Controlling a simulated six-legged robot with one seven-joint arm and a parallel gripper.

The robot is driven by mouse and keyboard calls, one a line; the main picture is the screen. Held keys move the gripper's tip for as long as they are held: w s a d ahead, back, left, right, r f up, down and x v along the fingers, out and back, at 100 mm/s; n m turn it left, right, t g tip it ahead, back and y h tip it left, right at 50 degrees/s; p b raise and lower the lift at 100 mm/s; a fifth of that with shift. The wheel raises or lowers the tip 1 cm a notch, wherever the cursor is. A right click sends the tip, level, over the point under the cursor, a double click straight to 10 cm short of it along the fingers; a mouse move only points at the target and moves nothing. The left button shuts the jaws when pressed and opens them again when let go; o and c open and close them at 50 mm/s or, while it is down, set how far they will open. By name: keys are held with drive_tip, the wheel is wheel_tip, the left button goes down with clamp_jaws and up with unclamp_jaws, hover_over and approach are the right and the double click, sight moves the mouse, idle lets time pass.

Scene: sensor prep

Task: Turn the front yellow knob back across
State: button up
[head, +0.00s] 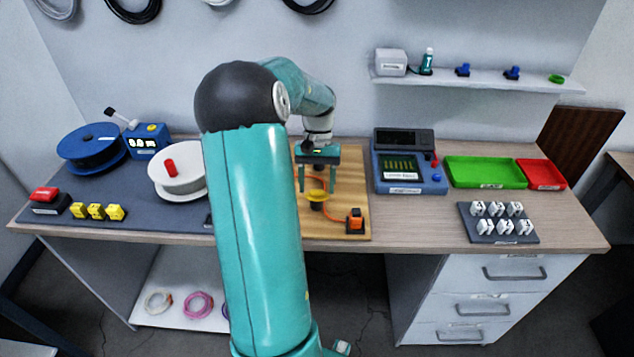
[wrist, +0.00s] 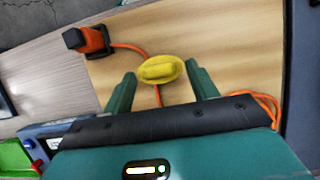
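The front yellow knob (head: 316,196) stands on the wooden board (head: 349,180) near its front part. In the wrist view the yellow knob (wrist: 161,69) is an oval disc with a raised grip bar running roughly left to right. My gripper (head: 317,178) is above and just behind the knob. In the wrist view my gripper (wrist: 160,88) is open, with one green finger on each side of the knob and a gap to it on both sides. My arm hides the left part of the board in the head view.
An orange connector (head: 355,220) with an orange cable sits at the board's front right corner. A blue tester (head: 408,175) stands right of the board, with green (head: 485,172) and red (head: 540,174) trays beyond. A spool (head: 178,180) lies left of my arm.

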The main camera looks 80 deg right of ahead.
drive_tip(key=v, duration=1.3)
drive_tip(key=shift+r, duration=0.35)
drive_tip(key=shift+d, duration=0.1)
drive_tip(key=w+a+r+n+t+h, duration=0.1)
drive_tip(key=w+a+r+n+h, duration=0.15)
drive_tip(key=w+a, duration=0.85)
drive_tip(key=w+a+r+n+t+h, duration=0.1)
drive_tip(key=w+a+r+n, duration=0.25)
drive_tip(key=w+a, duration=0.65)
drive_tip(key=s+a+f+n+t, duration=0.1)
drive_tip(key=a+n, duration=0.3)
drive_tip(key=a, duration=1.2)
drive_tip(key=s+a+f+n+t, duration=0.2)
drive_tip(key=a+n, duration=0.3)
drive_tip(key=a, duration=1.1)
drive_tip(key=shift+s+a+n+t+h, duration=0.25)
drive_tip(key=shift+s+t+h, duration=0.2)
drive_tip(key=shift+s+t, duration=0.35)
drive_tip(key=shift+d+f, duration=0.1)
drive_tip(key=c, duration=0.5)
drive_tip(key=shift+w+d, duration=0.1)
